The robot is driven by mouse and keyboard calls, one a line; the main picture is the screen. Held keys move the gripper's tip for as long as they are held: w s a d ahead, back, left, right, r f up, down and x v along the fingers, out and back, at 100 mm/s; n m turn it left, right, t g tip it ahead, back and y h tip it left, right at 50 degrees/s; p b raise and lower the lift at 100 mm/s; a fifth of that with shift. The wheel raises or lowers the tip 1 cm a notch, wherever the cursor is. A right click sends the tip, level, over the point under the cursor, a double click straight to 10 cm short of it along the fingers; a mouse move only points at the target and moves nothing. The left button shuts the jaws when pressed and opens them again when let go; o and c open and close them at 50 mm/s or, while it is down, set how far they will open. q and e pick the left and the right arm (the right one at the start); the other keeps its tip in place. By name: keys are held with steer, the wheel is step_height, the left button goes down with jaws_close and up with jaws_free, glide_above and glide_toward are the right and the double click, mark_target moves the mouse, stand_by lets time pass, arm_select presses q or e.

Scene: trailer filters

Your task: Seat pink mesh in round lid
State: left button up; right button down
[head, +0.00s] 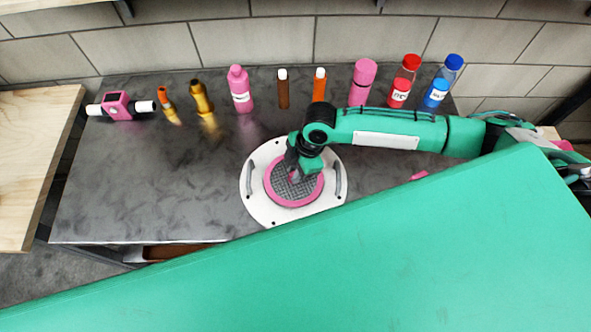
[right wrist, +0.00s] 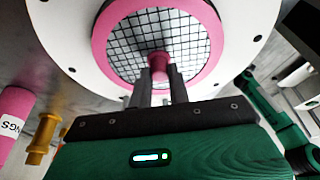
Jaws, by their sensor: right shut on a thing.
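The round white lid (head: 252,190), with two grey handles, lies on the dark table. It also fills the top of the right wrist view (right wrist: 60,28). The pink mesh (head: 292,202), a pink ring around a wire grid with a pink knob at its centre, is over the middle of the lid. The ring (right wrist: 104,50) looks roughly centred; I cannot tell whether it is flush or slightly raised. My right gripper (head: 294,176) points down at the mesh centre. Its fingers (right wrist: 159,75) are shut on the pink knob. My left gripper is not in view.
Along the table's back stand a pink bottle (head: 240,92), brown and orange vials, a pink cylinder (head: 362,82), and red (head: 404,82) and blue (head: 442,82) bottles. Gold fittings (head: 201,98) and a pink device (head: 118,106) are at left. The table's left front is clear.

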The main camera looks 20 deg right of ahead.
steer(key=shift+f, duration=0.6)
steer(key=shift+f, duration=0.15)
steer(key=c, duration=1.3)
jaws_free()
steer(key=shift+r, duration=0.25)
steer(key=shift+b+v, duration=1.25)
steer(key=shift+v, duration=4.65)
